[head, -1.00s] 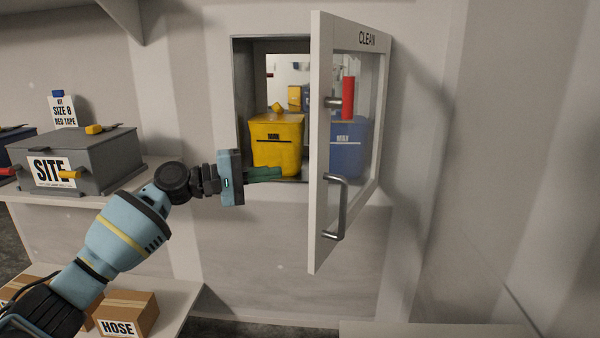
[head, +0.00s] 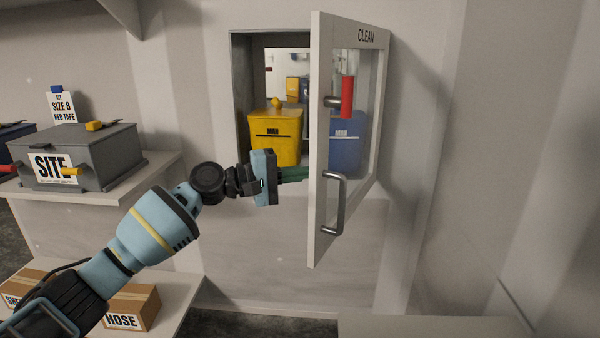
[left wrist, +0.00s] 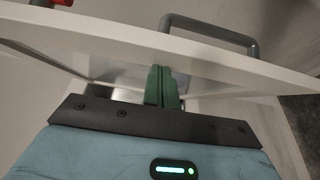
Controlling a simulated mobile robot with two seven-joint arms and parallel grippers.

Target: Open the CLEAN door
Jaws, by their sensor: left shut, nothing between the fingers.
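The CLEAN door (head: 319,130) is white-framed with a glass pane, hinged on the right, and stands partly swung out from the wall opening. It has a grey bar handle (head: 341,205) and a red-gripped latch (head: 347,97). My left gripper (head: 293,174) is shut and empty, at the opening's lower part, with its green fingers reaching behind the door's free edge. In the left wrist view, the shut fingers (left wrist: 162,86) are close to the door's edge (left wrist: 190,52), with the handle (left wrist: 212,30) beyond it. I cannot tell whether they touch the door. My right gripper is out of view.
A yellow bin (head: 275,140) stands inside the opening, and a blue bin (head: 345,140) shows through the glass. A grey SITE box (head: 110,155) is on the left shelf. The wall bounds the door's right side.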

